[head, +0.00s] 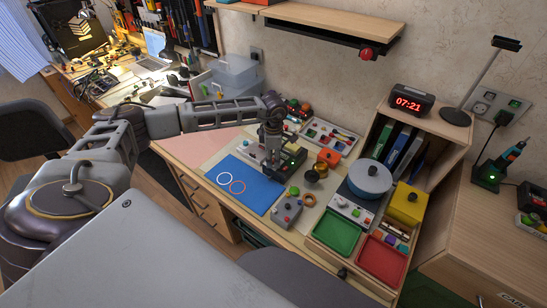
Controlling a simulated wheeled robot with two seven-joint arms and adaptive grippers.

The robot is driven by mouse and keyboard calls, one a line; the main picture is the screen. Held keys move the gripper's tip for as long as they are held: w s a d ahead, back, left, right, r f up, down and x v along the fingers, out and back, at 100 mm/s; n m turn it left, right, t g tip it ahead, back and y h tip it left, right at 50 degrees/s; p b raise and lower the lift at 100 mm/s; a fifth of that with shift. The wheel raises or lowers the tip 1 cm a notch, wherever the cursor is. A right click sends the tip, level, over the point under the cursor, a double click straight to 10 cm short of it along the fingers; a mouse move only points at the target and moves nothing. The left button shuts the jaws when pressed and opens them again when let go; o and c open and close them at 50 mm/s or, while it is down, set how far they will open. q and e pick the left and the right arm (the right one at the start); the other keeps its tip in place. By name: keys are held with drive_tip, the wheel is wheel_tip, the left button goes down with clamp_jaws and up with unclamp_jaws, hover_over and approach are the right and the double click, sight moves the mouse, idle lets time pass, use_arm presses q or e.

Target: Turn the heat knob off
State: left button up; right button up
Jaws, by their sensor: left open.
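A stove-like unit with a blue lidded pot (370,179) on its dark top stands on the right part of the bench. Its light front panel (350,209) carries small knobs, one of them red; their settings are too small to read. A larger red knob (366,54) sits on a dark bar under the wall shelf. I cannot tell which one is the heat knob. My left gripper (272,160) points down over the bench, open, near the blue mat and left of the pot. It is apart from both knob places. My right gripper is out of view.
A grey box with coloured buttons (287,209), a green tray (337,232) and a red tray (382,259) lie near the front. A yellow box (407,205) stands right of the pot. A clock (411,101) tops the shelf unit. The blue mat (240,189) is mostly bare.

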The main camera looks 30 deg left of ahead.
use_arm(q)
drive_tip(key=shift+c, duration=0.4)
clamp_jaws()
